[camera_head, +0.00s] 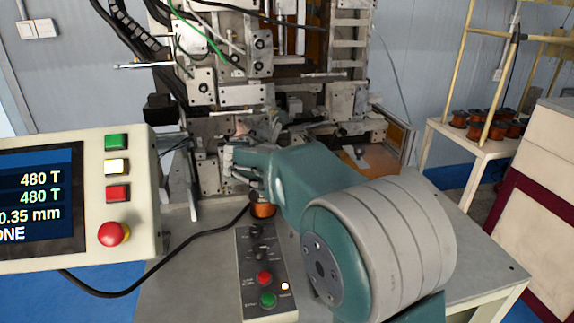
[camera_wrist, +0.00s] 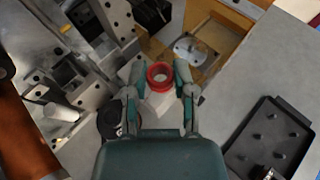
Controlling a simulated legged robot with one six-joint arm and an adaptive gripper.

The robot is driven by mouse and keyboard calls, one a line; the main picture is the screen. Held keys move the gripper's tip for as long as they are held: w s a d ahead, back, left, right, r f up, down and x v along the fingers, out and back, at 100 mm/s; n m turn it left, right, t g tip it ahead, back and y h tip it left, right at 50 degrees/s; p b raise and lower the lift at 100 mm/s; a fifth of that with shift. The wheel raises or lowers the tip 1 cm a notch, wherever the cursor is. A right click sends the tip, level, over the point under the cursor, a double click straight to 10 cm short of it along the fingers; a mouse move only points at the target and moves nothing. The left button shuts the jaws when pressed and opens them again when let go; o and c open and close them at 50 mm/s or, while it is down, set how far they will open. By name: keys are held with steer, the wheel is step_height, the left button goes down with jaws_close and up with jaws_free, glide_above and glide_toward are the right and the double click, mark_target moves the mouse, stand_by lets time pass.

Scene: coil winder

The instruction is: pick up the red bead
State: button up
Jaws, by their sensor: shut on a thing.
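The red bead (camera_wrist: 160,77) looks like a small red ring with a pale centre in the wrist view. It sits between the two fingertips of my gripper (camera_wrist: 159,84), which are shut on it from left and right. In the head view my gripper (camera_head: 243,160) is in front of the winding machine, above the grey bench. I cannot make out the bead in that view.
The machine (camera_head: 235,95) rises close behind. A display panel (camera_head: 85,195) is at left. A black tray (camera_wrist: 270,140) lies at right in the wrist view.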

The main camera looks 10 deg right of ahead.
steer(key=s+r, duration=0.3)
steer(key=s, duration=0.5)
steer(key=shift+s+d+r, duration=0.3)
steer(key=shift+d, duration=0.05)
